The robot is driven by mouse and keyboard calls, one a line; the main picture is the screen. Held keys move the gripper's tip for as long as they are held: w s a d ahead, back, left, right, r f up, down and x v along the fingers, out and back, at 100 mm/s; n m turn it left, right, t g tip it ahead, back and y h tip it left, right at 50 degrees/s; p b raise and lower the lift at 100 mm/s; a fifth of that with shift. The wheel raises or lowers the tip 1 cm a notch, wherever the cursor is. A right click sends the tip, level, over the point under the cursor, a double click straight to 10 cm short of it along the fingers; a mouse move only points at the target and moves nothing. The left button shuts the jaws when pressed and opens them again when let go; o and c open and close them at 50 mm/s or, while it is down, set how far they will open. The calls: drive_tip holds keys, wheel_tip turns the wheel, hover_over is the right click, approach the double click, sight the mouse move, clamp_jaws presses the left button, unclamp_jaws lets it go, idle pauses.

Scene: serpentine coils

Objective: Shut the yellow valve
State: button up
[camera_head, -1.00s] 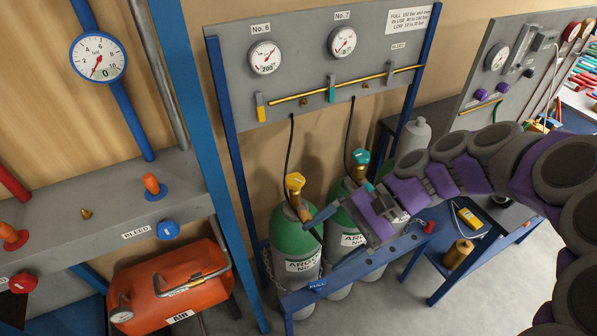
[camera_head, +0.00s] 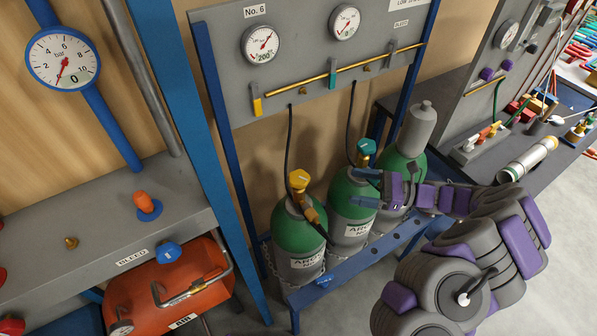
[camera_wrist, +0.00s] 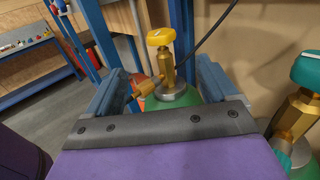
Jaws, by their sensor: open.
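The yellow valve knob (camera_head: 299,180) tops a brass stem on the left green cylinder (camera_head: 298,230). In the wrist view the yellow knob (camera_wrist: 160,36) stands upright beyond my fingers, its brass stem between them in the picture. My gripper (camera_head: 355,188) is open and empty. In the body view it points left toward the yellow valve, with a visible gap, and overlaps the middle cylinder (camera_head: 350,218). In the wrist view the two blue fingers (camera_wrist: 160,85) stand wide apart. A brass side outlet shows beside the left finger.
A teal valve (camera_head: 366,148) on the middle cylinder is close to my gripper, at right in the wrist view (camera_wrist: 307,69). Black hoses rise from the valves to the gauge panel (camera_head: 300,30). A yellow lever (camera_head: 257,105) is on that panel. A blue rail (camera_head: 350,262) runs before the cylinders.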

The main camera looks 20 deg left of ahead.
sight(296, 176)
drive_tip(key=a+b, duration=0.1)
drive_tip(key=a, duration=0.4)
drive_tip(key=s+a+b, duration=0.1)
drive_tip(key=a, duration=0.5)
drive_tip(key=s+a+b, duration=0.1)
drive_tip(key=a, duration=0.4)
drive_tip(key=shift+s+a+f, duration=0.1)
drive_tip(key=shift+a, duration=0.6)
drive_tip(key=shift+c, duration=0.2)
drive_tip(key=c, duration=0.9)
